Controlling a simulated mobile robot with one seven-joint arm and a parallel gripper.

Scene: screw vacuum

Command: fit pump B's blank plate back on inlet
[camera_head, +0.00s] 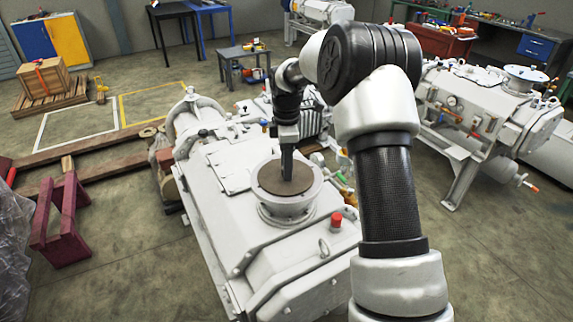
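A large pale grey pump (215,170) stands in front of me; I see no label that tells whether it is pump B. On its top is a round inlet flange (272,213) with a pale rim. A flat brown disc (268,181), perhaps the blank plate, shows inside the rim; I cannot tell whether it is seated or raised. My gripper (287,176) points straight down over the disc, right of its middle. Its fingertips look at or just above the disc. The fingers overlap in this view, so their opening and any hold on the disc are hidden.
A red cap (336,219) and a lifting eye (323,247) stand up from the pump right of the flange. Another pump (485,115) with a top flange (526,75) stands at right. A maroon trestle (62,215) stands at left. Open floor lies at far left.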

